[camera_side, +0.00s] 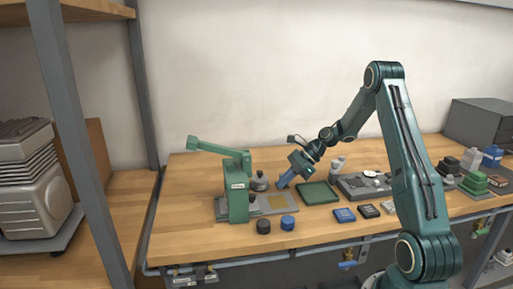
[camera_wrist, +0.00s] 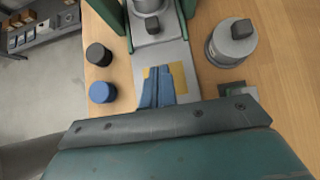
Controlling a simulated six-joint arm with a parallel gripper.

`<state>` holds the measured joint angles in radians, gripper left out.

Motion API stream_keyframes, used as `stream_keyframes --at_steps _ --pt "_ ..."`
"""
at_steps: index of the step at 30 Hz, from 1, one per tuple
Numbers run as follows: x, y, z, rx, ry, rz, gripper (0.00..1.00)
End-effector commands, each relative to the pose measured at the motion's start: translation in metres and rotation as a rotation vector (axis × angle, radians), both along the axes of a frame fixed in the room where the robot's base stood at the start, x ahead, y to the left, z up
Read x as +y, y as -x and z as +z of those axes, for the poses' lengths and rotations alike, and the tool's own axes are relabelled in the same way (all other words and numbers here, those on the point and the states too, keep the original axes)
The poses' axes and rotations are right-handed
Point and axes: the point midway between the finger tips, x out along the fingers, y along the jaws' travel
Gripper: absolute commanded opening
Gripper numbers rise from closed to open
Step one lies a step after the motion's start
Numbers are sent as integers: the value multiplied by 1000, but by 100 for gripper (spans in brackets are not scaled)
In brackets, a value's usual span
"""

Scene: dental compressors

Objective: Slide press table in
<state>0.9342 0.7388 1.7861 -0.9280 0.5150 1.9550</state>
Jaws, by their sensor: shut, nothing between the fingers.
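The green press (camera_side: 238,195) stands on the left part of the bench with its lever arm (camera_side: 205,147) reaching up and left. Its grey press table (camera_side: 262,208) sticks out to the right of the press body and bears a yellowish square. In the wrist view the table (camera_wrist: 177,55) runs up between the green posts, where a grey round part sits. My gripper (camera_side: 281,186) has blue fingers, shut and empty. In the wrist view the fingertips (camera_wrist: 158,69) overlap the yellowish square (camera_wrist: 178,75). I cannot tell whether they touch the table.
A black jar (camera_side: 263,226) and a blue jar (camera_side: 288,222) stand in front of the press table. A grey round pot (camera_wrist: 231,43) with a dark knob stands beside it. A green tray (camera_side: 319,193) and a grey unit (camera_side: 362,186) lie to the right.

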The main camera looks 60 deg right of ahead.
Motion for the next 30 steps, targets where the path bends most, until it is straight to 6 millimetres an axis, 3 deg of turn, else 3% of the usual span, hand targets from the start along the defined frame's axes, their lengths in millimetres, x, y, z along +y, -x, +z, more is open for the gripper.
stream_keyframes --at_steps 6,16,23,30 --pt "-19 18 26 -2 3 -2 0" --pt "-30 30 42 0 1 -1 0" --pt "-29 30 44 -2 7 6 0" --pt "-9 25 60 -26 98 100 0"
